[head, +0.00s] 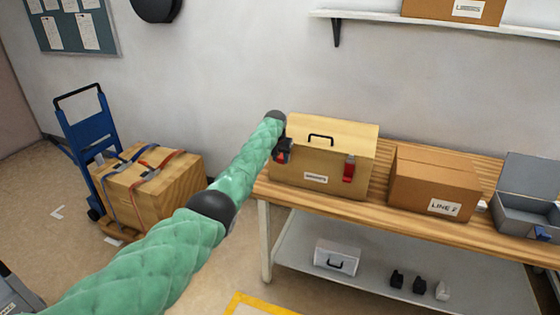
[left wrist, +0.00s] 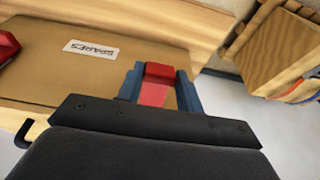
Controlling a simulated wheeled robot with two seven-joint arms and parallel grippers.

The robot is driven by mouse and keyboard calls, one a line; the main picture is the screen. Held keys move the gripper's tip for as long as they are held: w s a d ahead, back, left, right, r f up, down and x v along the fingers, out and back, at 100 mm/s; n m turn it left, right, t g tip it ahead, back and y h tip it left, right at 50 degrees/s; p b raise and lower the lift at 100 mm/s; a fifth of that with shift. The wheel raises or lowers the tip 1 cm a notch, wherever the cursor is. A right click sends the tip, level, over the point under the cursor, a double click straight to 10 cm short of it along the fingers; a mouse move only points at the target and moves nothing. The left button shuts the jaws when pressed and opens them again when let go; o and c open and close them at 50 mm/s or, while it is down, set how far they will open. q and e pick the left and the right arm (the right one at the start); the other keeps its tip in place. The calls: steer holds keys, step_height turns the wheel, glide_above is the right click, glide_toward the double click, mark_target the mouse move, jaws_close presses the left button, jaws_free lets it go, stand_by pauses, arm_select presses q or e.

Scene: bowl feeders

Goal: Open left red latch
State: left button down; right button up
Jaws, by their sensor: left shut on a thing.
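A tan box (head: 318,158) with a black top handle and a "SPARES" label stands on the wooden bench. A red latch (head: 349,168) is on the right of its front face; its edge also shows in the left wrist view (left wrist: 7,46). The left red latch (left wrist: 157,75) is on the other side of the front. My left gripper (head: 282,155) is at this left latch. In the left wrist view its blue fingers (left wrist: 158,92) stand on both sides of the latch, shut on it. My right gripper is not in view.
A cardboard box (head: 433,183) marked "LINE 2" and an open grey case (head: 527,209) stand farther right on the bench (head: 385,208). A wooden crate (head: 152,188) with straps sits by a blue hand truck (head: 90,138) at left. A shelf (head: 440,24) hangs above.

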arm_select(q)
steer(key=shift+r, duration=0.1)
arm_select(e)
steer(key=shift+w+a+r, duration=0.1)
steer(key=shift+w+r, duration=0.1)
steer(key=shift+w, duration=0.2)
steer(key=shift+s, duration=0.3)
arm_select(q)
steer(key=c, duration=0.9)
jaws_free()
steer(key=shift+w+d, duration=0.1)
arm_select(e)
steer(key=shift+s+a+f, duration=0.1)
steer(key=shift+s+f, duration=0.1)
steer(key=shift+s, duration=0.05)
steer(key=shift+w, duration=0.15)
